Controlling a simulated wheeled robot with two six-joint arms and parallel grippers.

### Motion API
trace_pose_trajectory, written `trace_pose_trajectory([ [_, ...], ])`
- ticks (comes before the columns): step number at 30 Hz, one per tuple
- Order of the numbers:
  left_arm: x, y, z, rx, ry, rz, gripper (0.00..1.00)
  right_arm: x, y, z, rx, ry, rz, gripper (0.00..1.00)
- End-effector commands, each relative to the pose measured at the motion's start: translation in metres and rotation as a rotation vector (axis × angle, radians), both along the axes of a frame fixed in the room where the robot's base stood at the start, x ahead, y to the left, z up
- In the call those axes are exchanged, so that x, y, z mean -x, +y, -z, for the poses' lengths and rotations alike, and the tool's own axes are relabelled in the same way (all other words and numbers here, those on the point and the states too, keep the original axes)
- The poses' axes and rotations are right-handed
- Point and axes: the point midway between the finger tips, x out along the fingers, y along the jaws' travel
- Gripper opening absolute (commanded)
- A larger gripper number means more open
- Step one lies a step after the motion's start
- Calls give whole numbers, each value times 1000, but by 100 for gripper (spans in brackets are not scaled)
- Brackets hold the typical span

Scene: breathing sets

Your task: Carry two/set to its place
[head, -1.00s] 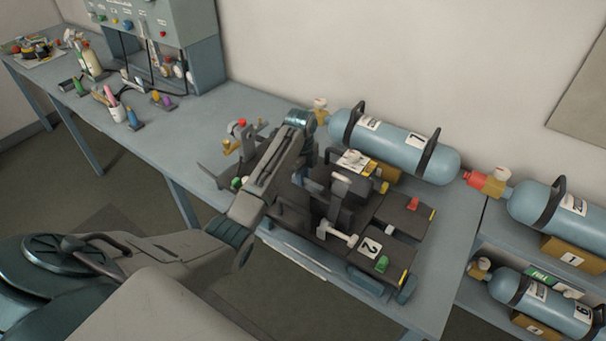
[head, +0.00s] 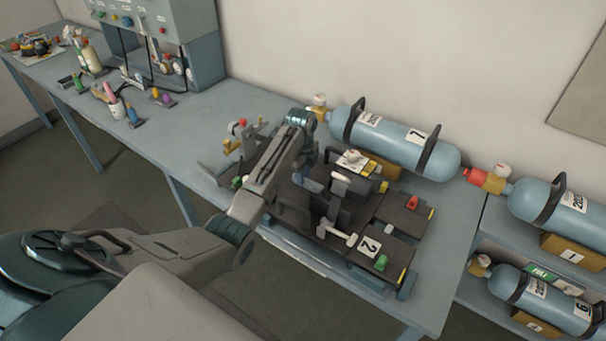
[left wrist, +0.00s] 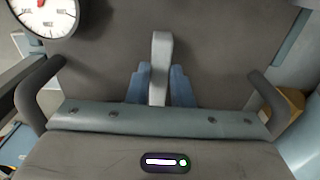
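The breathing set is a dark plate assembly on the bench, with a white label 2 (head: 369,247), green and red blocks and pale cylindrical parts. My left arm reaches over it from the left. My left gripper (left wrist: 160,90) shows in the left wrist view as two blue-grey fingers, close against both sides of a pale upright grip (left wrist: 160,50) on the set. They look shut on it. The set still rests on the bench. My right gripper is not in view.
A blue cylinder (head: 395,143) marked 7 lies along the wall just behind the set. More cylinders (head: 548,210) lie on a rack at the right. A control cabinet (head: 165,40) and small coloured items stand at the bench's left.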

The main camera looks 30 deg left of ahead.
Motion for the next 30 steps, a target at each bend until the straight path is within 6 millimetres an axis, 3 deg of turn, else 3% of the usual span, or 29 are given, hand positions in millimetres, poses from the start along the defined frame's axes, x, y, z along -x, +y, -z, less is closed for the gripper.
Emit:
trace_pose_trajectory([
  [1, -1, 0, -3, -1, -4, 0, 30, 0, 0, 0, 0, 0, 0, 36],
  [3, -1, 0, -2, -1, -3, 0, 43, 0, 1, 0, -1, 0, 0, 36],
  [14, 1, 0, -1, 0, 3, 0, 43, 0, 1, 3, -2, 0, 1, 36],
  [17, 0, 1, -12, -1, -1, 0, 43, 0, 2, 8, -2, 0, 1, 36],
  [23, -1, 2, -54, -2, -6, 0, 43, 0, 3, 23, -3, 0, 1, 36],
  [25, -1, 3, -80, -2, -4, -1, 43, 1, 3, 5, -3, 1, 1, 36],
  [30, 0, 3, -102, -1, -1, -1, 43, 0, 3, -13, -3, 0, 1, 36],
])
